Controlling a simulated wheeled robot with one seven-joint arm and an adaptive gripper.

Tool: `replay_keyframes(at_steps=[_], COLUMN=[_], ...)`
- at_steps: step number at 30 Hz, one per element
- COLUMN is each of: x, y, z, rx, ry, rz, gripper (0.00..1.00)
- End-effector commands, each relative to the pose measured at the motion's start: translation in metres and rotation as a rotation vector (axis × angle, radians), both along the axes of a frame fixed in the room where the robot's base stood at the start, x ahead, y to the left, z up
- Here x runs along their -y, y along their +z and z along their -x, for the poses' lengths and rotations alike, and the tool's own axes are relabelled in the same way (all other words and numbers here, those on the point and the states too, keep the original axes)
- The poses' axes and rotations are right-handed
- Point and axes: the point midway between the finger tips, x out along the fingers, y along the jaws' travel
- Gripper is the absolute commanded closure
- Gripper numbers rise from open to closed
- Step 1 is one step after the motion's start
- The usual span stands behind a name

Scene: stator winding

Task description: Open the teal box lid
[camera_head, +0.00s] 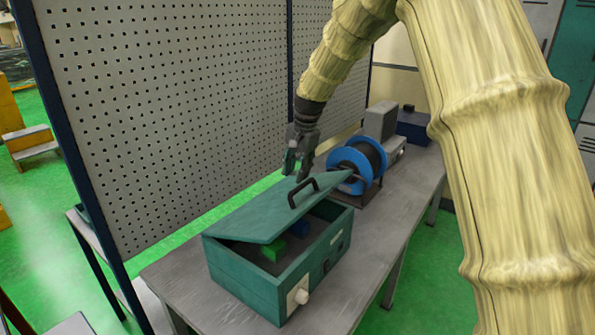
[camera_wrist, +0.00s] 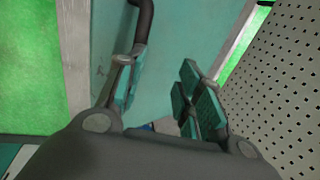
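The teal box (camera_head: 245,278) stands on the grey workbench in the head view. Its teal lid (camera_head: 268,212) is partly raised and tilted, with a gap along the front right side. A black handle (camera_head: 303,192) sits on top of the lid. My gripper (camera_head: 297,170) is just above and behind the handle. In the wrist view my gripper (camera_wrist: 160,78) has its two fingers apart with nothing between them. The handle (camera_wrist: 146,22) shows there beside the left finger; whether they touch I cannot tell. The lid (camera_wrist: 180,35) fills the background.
A blue spool (camera_head: 356,165) stands behind the box on the bench (camera_head: 190,285). A perforated panel (camera_head: 170,110) rises along the bench's left side. The bench's front is clear.

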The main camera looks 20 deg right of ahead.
Motion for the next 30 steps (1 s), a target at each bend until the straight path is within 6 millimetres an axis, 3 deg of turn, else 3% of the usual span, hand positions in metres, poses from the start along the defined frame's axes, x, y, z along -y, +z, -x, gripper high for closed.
replay_keyframes(at_steps=[30], x=[-0.007], y=[0.052], z=[-0.011], rx=[-0.001], ry=[0.000], rz=[0.001], gripper=[0.65])
